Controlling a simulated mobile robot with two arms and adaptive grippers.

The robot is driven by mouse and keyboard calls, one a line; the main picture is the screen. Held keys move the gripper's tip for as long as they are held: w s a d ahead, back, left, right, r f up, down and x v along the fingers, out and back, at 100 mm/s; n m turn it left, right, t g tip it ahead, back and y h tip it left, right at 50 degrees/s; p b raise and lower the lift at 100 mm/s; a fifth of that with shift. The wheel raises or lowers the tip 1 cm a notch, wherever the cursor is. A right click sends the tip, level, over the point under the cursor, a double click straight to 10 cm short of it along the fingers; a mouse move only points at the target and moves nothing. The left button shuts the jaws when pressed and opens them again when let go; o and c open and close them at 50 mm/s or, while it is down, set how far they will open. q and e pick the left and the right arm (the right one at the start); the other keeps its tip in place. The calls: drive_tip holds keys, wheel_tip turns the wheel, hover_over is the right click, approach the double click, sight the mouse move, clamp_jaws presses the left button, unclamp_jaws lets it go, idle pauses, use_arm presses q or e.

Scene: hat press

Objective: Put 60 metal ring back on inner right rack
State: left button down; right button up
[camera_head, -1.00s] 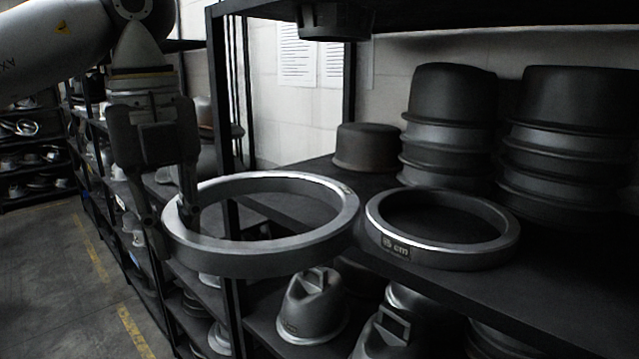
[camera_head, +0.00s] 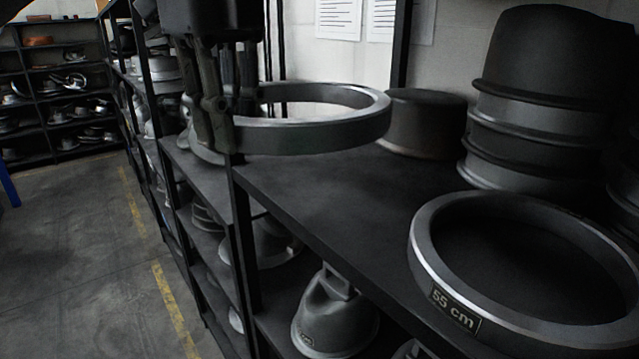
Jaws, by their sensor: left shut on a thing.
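My left gripper (camera_head: 222,118) comes down from the top and is shut on the left side of a large grey metal ring (camera_head: 330,134). The ring is held level above the shelf's left part, and no label on it shows. The rack shelf (camera_head: 310,200) is a dark flat board with a bare stretch below and right of the ring. A second metal ring (camera_head: 428,262), labelled "55 cm", lies on the shelf at the right. My right gripper does not show.
A stack of dark hat moulds (camera_head: 545,110) stands at the back right of the shelf. A lower round mould (camera_head: 424,125) stands behind the held ring. A dark upright post (camera_head: 243,240) is below the gripper. A metal mould (camera_head: 335,315) sits on the shelf below.

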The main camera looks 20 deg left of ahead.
use_arm(q)
drive_tip(key=w, duration=0.1)
drive_tip(key=w+d+f, duration=0.1)
drive_tip(key=w, duration=0.1)
drive_tip(key=shift+w+d+f, duration=0.1)
drive_tip(key=shift+d+f, duration=0.2)
drive_tip(key=shift+d, duration=0.05)
approach(313, 207)
drive_tip(key=shift+s+a+f+b, duration=0.2)
drive_tip(key=shift+s+a, duration=0.15)
drive_tip(key=shift+s, duration=0.1)
drive_tip(key=shift+s+a+f+b, duration=0.2)
drive_tip(key=shift+s+a, duration=0.1)
drive_tip(key=shift+s, duration=0.15)
drive_tip(key=shift+w+d+f, duration=0.3)
drive_tip(key=shift+w+f, duration=0.25)
drive_tip(key=shift+f, duration=0.25)
drive_tip(key=shift+w+d+f, duration=0.25)
drive_tip(key=shift+w+f, duration=0.25)
drive_tip(key=shift+f, duration=1.85)
drive_tip(key=c, duration=1.3)
unclamp_jaws()
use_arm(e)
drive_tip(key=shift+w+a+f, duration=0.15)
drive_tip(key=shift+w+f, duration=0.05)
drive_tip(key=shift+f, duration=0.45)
use_arm(q)
drive_tip(key=shift+r, duration=0.1)
